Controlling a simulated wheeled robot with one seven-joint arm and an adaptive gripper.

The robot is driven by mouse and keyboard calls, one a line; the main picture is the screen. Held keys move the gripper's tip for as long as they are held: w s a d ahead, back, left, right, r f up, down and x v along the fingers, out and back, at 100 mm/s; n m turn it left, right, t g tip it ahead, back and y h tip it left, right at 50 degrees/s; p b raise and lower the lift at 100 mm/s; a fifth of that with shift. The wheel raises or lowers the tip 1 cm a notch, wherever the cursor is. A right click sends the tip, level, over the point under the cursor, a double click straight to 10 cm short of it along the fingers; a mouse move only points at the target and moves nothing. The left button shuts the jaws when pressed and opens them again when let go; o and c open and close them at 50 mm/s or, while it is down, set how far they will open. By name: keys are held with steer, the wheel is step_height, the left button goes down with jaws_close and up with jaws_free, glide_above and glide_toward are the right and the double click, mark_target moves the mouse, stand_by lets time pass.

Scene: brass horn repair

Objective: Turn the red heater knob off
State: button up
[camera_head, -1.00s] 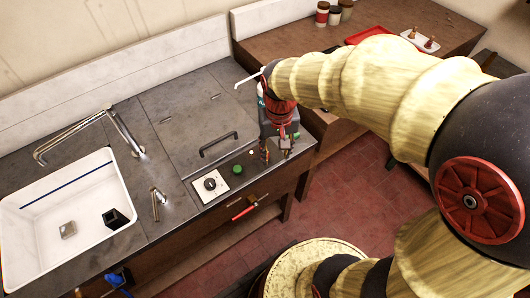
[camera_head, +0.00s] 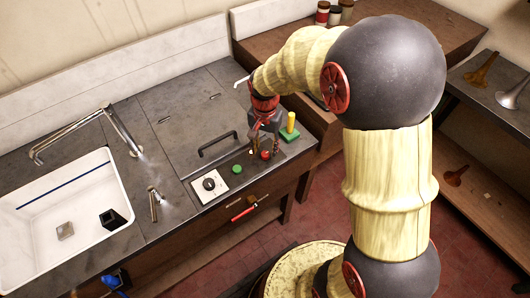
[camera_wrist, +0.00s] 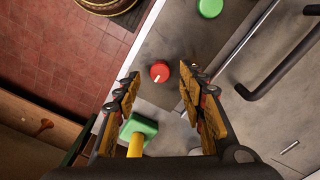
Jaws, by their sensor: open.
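The red heater knob (camera_wrist: 160,72) is round with a white mark and sits on the dark panel in the wrist view. In the head view the red knob (camera_head: 265,155) shows near my fingertips. My gripper (camera_wrist: 158,84) is open and empty. Its two fingers stand to either side of the knob in the wrist view, with the knob just beyond the fingertips. I see no contact. The head view shows my gripper (camera_head: 263,150) low over the right end of the panel.
A green knob (camera_head: 237,169) and a black dial on a white plate (camera_head: 209,185) lie left along the panel. A dark bar handle (camera_head: 217,144) runs behind them. A green block with a yellow post (camera_head: 290,123) stands close right of my gripper. The sink (camera_head: 70,215) is far left.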

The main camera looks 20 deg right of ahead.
mark_target(265, 155)
steer(key=shift+f, duration=1.35)
steer(key=shift+c, duration=0.8)
jaws_close()
